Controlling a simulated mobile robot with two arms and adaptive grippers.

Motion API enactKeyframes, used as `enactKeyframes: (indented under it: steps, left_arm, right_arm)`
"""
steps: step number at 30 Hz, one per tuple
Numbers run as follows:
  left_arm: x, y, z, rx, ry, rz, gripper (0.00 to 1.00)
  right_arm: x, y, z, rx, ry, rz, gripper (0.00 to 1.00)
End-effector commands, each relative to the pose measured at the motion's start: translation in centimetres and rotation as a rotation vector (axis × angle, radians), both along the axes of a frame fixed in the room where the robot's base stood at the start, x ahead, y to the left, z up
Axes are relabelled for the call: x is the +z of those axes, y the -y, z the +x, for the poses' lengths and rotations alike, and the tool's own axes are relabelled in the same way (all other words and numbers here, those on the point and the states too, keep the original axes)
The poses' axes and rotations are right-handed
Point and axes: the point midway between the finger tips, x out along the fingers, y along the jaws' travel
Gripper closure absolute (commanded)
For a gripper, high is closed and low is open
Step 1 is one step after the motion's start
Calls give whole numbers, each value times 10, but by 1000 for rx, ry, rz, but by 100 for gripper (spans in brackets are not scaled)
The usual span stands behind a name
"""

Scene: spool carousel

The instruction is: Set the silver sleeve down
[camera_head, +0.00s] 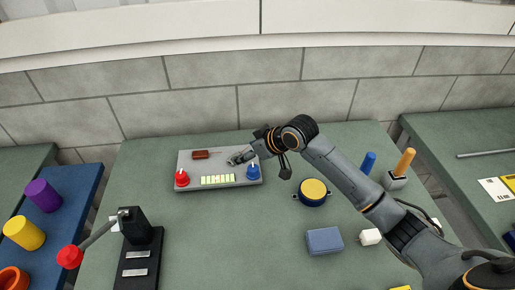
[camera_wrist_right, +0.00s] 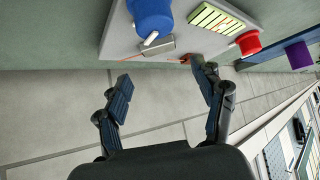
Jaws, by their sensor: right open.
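A small silver piece (camera_wrist_right: 158,48), which looks like the silver sleeve, lies on the grey panel (camera_head: 187,161) beside the blue knob (camera_head: 253,170). In the right wrist view it is beyond my fingertips and between their lines, and nothing grips it. My right gripper (camera_head: 238,158) is over the right part of the panel in the head view. Its two fingers (camera_wrist_right: 163,82) stand wide apart and empty in the wrist view. In the head view the gripper largely hides the silver piece. My left gripper is not in view.
The panel also carries a red-brown piece (camera_head: 201,154), a lit strip (camera_head: 218,179) and a red knob (camera_head: 182,178). A round yellow-topped blue container (camera_head: 313,191) and a blue box (camera_head: 324,240) stand to the right. A black lever device (camera_head: 137,229) stands front left.

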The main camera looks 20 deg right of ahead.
Motion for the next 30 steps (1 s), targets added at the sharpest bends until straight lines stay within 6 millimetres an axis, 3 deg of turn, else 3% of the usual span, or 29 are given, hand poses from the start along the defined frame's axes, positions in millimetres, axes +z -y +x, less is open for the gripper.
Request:
enactKeyframes:
  steps: [6,12,30]
  left_arm:
    - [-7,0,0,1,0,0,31]
    - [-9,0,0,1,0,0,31]
    - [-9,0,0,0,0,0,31]
  right_arm:
    - [28,16,-25,1,1,-1,31]
    - [42,24,-37,1,-1,0,31]
    - [45,24,-38,1,-2,0,31]
